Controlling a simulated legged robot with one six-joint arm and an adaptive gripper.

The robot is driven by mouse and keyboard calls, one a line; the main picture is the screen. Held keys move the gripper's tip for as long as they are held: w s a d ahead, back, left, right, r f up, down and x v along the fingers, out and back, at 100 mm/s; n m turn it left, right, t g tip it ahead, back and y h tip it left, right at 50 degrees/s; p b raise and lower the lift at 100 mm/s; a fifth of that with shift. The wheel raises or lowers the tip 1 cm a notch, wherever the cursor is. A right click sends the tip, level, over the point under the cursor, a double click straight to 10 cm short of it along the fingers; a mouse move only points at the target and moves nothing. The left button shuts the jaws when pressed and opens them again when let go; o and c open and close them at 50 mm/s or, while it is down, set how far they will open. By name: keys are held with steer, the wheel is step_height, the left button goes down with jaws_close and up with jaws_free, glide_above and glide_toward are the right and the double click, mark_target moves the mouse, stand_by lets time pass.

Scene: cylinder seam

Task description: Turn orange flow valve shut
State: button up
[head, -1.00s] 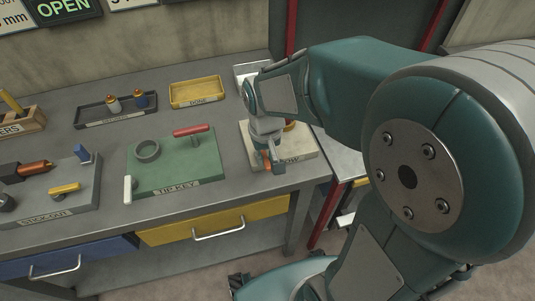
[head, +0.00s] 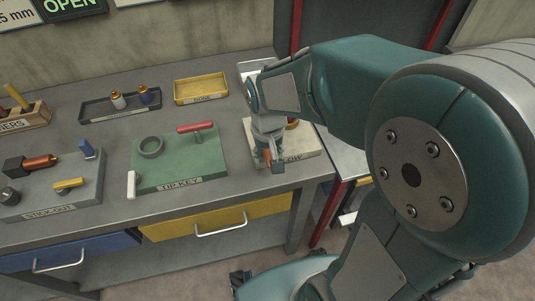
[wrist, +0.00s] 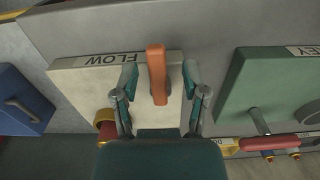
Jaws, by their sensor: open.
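The orange flow valve handle (wrist: 157,75) stands on the cream FLOW board (wrist: 75,75) in the wrist view. It runs along the picture's vertical, across the board's upper edge. My gripper (wrist: 159,78) is open, with one finger on each side of the handle and a visible gap to both. In the head view my gripper (head: 271,158) points down over the cream board (head: 303,143). Only a small orange part of the handle (head: 266,155) shows there, the rest hidden behind my gripper. A red and brass knob (wrist: 106,125) sits on the same board.
The green TIP KEY board (head: 165,171) with a red-handled key (head: 195,128) lies left of the FLOW board. Farther left is the grey STICK-OUT block (head: 50,199).

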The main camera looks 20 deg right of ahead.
step_height(320, 180, up, 12)
stand_by(0.6)
steer(key=t, duration=0.6)
glide_toward(268, 158)
steer(key=s+d+r, duration=0.4)
steer(key=s+r, duration=0.1)
steer(key=shift+s, duration=0.15)
